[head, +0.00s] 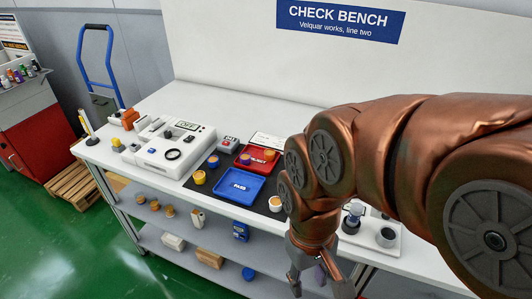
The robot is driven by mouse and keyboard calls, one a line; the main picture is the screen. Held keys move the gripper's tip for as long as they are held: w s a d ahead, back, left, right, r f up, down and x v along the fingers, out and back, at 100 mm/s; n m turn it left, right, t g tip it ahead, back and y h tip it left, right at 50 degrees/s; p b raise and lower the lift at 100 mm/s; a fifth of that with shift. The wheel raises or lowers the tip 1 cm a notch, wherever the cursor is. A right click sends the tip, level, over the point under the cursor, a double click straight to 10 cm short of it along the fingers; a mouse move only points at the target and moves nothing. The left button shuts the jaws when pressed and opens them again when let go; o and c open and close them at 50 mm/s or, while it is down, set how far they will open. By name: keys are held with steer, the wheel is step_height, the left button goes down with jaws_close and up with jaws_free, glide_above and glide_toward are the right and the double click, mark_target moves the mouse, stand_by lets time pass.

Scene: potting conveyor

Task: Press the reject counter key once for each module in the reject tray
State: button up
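The red reject tray (256,167) lies on the dark mat on the bench. Two modules show in it, one at its left (245,158) and one at its right (268,156). My arm passes close to the tray's right side. A small grey box with red marking (228,144), possibly the reject counter, stands left of the tray; its key and any reading are too small to make out. My gripper (320,285) points down at the bench's front edge, well right of the tray and box. Its fingers are apart. A small purple patch shows between them; I cannot tell what it is.
The blue pass tray (238,187) lies in front of the red one. Loose modules stand around it, including a yellow one (199,177) and an orange-white one (275,203). A white test unit (175,148) stands left.

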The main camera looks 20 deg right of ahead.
jaws_close()
stand_by(1.4)
